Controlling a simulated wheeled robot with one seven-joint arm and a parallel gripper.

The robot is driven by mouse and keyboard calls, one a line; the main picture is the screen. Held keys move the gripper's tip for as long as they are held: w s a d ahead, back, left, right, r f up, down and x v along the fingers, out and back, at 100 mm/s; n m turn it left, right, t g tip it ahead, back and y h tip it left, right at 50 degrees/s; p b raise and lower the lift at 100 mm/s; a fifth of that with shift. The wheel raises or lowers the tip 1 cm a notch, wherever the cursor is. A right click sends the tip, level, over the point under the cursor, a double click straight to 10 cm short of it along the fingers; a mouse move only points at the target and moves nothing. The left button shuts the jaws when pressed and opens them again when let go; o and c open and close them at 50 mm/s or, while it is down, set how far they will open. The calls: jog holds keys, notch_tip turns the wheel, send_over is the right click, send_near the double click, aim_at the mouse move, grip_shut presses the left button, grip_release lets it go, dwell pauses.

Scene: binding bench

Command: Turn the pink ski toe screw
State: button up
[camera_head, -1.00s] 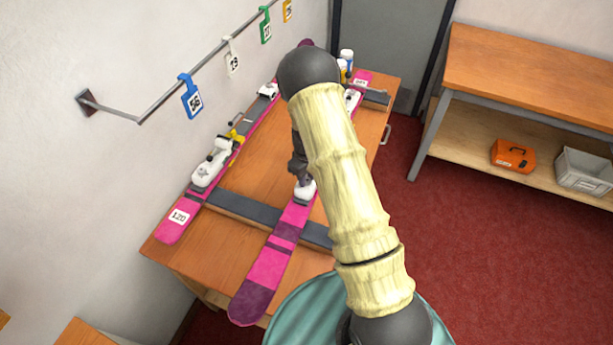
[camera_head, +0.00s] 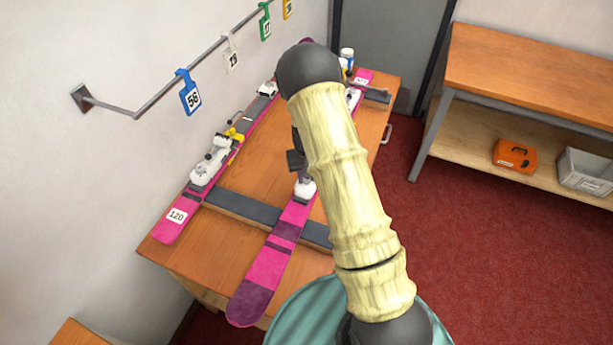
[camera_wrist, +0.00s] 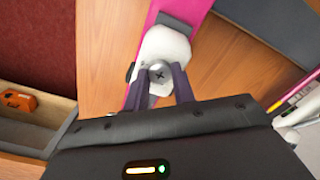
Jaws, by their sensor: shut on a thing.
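Two pink skis lie on the wooden bench: the left ski (camera_head: 167,229) tagged 120 and the right ski (camera_head: 268,268). My gripper (camera_head: 303,178) is over the white toe piece (camera_head: 305,189) of the right ski, mostly behind my arm in the head view. In the wrist view, the grey cross-slotted screw (camera_wrist: 160,72) stands on the white toe piece (camera_wrist: 168,42). My gripper's two dark fingers (camera_wrist: 160,84) are closed on the sides of the screw head. The pink ski also shows in the wrist view (camera_wrist: 184,9).
The left ski's white binding (camera_head: 211,163) has a yellow part beside it. Dark supports (camera_head: 245,208) cross under the skis. A wall rail (camera_head: 150,103) carries numbered tags. An orange case (camera_head: 514,156) and a grey bin (camera_head: 584,170) sit on a shelf at right.

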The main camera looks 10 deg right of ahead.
jog(key=m, duration=0.4)
jog(key=shift+m, duration=0.3)
jog(key=m, duration=0.4)
jog(key=shift+m, duration=0.3)
jog(key=m, duration=0.4)
jog(key=shift+r, duration=0.1)
jog(key=m+p, duration=0.1)
jog(key=m, duration=0.3)
jog(key=o, duration=1)
notch_tip(320, 180, up, 17)
jog(key=b, duration=0.2)
jog(key=shift+r+b, duration=0.15)
jog(key=shift+b, duration=0.2)
